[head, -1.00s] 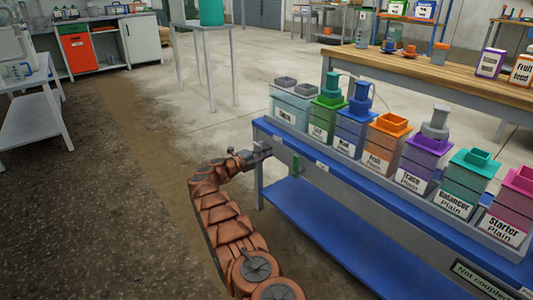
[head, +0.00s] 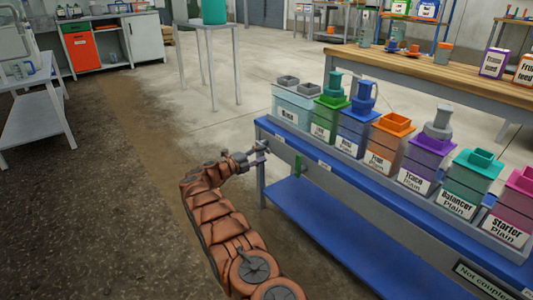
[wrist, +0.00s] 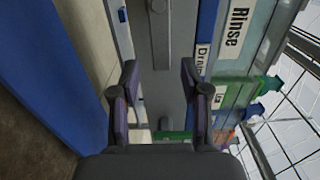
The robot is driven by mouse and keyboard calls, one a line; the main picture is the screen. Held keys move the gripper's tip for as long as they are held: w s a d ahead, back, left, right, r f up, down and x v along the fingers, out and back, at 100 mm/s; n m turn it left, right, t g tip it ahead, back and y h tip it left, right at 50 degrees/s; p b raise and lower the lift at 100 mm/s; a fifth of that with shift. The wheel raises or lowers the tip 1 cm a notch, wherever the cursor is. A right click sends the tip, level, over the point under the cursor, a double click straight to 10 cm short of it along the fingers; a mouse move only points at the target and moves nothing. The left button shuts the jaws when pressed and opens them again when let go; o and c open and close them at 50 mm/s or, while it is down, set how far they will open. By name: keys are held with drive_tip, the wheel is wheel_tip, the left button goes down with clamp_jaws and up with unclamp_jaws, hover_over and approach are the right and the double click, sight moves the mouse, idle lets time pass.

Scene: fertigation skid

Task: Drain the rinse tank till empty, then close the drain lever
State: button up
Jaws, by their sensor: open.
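The pale rinse tank (head: 292,108) stands at the left end of the blue skid, lettered "Rinse" (wrist: 235,25) in the wrist view. A "Drain" label (wrist: 203,60) is on the blue edge beside it. A grey bar with a round pivot (wrist: 158,35), which looks like the drain lever, lies along the grey rail under that label. My gripper (wrist: 158,76) is open and empty, its fingers apart around the near end of this bar's line. In the head view my gripper (head: 262,153) is at the skid's left end. The tank's water level is not visible.
A green handle (head: 298,162) hangs under the blue edge to the right of my gripper. Several coloured feed tanks, such as the orange one (head: 391,138), line the skid. A blue lower shelf (head: 325,220) runs below. Open floor lies to the left.

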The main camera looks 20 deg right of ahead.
drive_tip(key=v, duration=0.8)
idle(7.2)
